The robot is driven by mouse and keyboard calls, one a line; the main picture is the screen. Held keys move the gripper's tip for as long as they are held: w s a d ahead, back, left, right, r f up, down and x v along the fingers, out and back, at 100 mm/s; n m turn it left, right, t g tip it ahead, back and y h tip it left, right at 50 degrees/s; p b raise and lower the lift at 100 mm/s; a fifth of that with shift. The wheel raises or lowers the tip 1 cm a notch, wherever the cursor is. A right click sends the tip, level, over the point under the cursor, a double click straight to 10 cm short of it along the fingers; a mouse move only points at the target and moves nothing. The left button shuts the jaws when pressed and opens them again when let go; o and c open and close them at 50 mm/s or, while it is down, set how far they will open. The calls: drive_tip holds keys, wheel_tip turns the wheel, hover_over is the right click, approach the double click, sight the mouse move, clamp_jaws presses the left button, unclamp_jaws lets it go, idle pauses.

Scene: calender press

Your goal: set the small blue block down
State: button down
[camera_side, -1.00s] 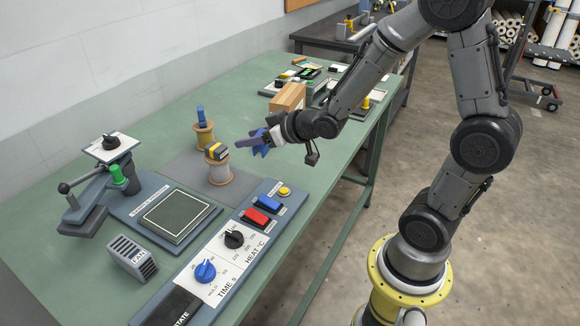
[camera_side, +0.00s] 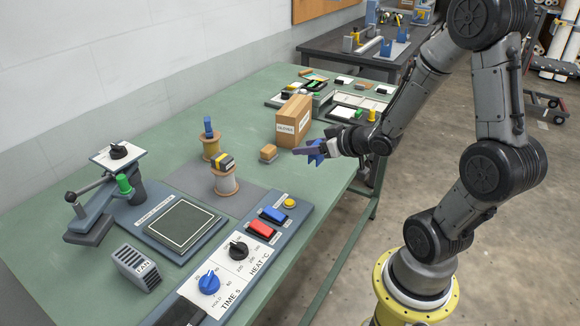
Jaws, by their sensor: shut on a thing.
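My gripper (camera_side: 318,152) is over the right part of the green table, just in front of the cardboard box. Its blue fingers look shut on a slim purple-blue bar (camera_side: 303,151), which points left and is held clear of the table. At this size I cannot tell whether this bar is the small blue block. Another small blue block (camera_side: 208,124) stands upright on a wooden spool (camera_side: 210,144) at the left, well apart from my gripper.
A small wooden block (camera_side: 268,153) lies left of my gripper, beside the cardboard box (camera_side: 293,119). A second spool (camera_side: 226,182) bears a yellow-and-black piece. The control panel (camera_side: 243,248) and press plate (camera_side: 180,222) are nearer the camera. Bare table lies around the wooden block.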

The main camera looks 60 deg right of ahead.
drive_tip(key=d+x, duration=0.1)
drive_tip(key=x, duration=0.3)
hover_over(289, 174)
wheel_tip(289, 174, down, 5)
drive_tip(key=shift+s+f, duration=0.1)
drive_tip(key=shift+f, duration=1.7)
drive_tip(key=shift+f, duration=0.2)
drive_tip(key=shift+c, duration=1.4)
unclamp_jaws()
drive_tip(key=shift+r, duration=0.1)
